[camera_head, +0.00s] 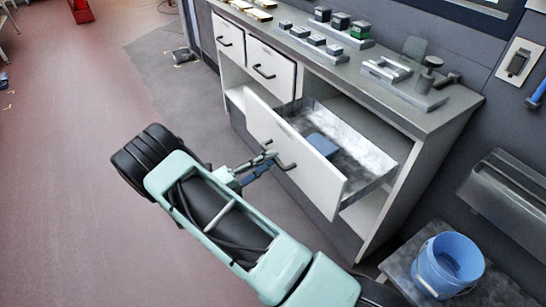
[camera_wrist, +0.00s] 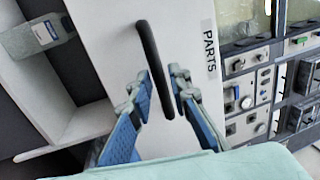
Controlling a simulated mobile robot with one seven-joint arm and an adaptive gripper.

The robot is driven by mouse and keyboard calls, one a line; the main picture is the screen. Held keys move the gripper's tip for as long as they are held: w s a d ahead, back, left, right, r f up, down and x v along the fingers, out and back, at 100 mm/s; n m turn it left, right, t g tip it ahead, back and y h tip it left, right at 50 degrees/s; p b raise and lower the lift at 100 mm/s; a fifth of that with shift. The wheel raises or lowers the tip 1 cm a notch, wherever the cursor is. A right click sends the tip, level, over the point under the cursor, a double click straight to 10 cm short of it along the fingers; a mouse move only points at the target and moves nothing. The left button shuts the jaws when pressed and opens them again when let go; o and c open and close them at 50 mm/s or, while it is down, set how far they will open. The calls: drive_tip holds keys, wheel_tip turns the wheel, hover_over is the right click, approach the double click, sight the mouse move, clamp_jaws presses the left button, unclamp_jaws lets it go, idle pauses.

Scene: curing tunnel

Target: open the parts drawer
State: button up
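The parts drawer (camera_head: 318,172) is the large lower drawer with a white front. It stands pulled well out of the bench, and its grey inside shows with a blue object (camera_head: 323,145) in it. In the wrist view its front (camera_wrist: 112,30) bears the label PARTS (camera_wrist: 209,48). Its dark bar handle (camera_wrist: 149,50) runs between the fingers of my gripper (camera_wrist: 163,85). The fingers stand apart on either side of the lower part of the handle, with a gap showing. In the head view my gripper (camera_head: 268,160) is at the drawer front by the handle.
Two small closed drawers (camera_head: 270,68) sit above at the left. The bench top (camera_head: 420,104) carries several small parts and fixtures. A blue bucket (camera_head: 449,262) stands on a low grey surface at the right. The floor (camera_head: 80,150) at the left is mostly clear.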

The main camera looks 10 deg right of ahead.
drive_tip(key=v, duration=1)
drive_tip(key=shift+a, duration=0.3)
